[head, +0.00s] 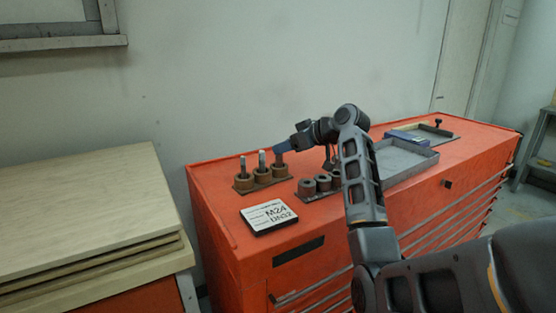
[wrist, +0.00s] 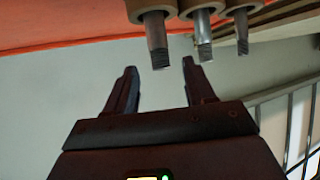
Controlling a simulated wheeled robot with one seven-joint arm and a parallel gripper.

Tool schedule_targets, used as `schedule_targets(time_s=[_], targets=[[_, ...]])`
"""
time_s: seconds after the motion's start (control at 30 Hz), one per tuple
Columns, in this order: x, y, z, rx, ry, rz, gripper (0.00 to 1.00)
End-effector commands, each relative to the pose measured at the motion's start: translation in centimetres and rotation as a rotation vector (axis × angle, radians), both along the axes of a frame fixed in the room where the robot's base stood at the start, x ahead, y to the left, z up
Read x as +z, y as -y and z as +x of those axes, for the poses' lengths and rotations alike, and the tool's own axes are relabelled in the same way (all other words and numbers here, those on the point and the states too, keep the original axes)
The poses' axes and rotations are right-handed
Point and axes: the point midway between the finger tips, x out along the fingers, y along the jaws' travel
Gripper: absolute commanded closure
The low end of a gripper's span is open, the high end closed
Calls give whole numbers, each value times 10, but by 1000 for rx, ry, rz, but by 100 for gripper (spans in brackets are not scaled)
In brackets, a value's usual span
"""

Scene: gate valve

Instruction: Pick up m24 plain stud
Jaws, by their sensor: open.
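Three upright studs stand in round brown holders on the red cabinet: a left one (head: 242,163), a brighter silver middle one (head: 262,159) and a right one at my gripper (head: 281,147). I cannot tell for sure which is the plain one. In the wrist view they point downward from the top: a dull brown-grey stud (wrist: 157,40), the silver one (wrist: 203,40) and a dark one (wrist: 242,32). My gripper (wrist: 160,64) is open and empty. The dull stud's threaded end lies between the fingertips in the picture; contact is not visible.
A sign reading M24 DN32 (head: 268,214) lies in front of the holders. Several dark round pieces (head: 306,187) sit to their right. A grey tray (head: 405,160) and a blue box (head: 407,137) are farther right. The wall is close behind.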

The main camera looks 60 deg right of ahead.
Motion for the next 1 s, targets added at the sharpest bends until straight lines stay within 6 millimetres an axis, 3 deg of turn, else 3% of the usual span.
schedule_targets(time_s=[0.2,0.5,1.0], targets=[[-13,2,25,0,-1,2,46],[-17,3,29,0,-1,0,46],[-16,3,29,0,-1,0,93]])
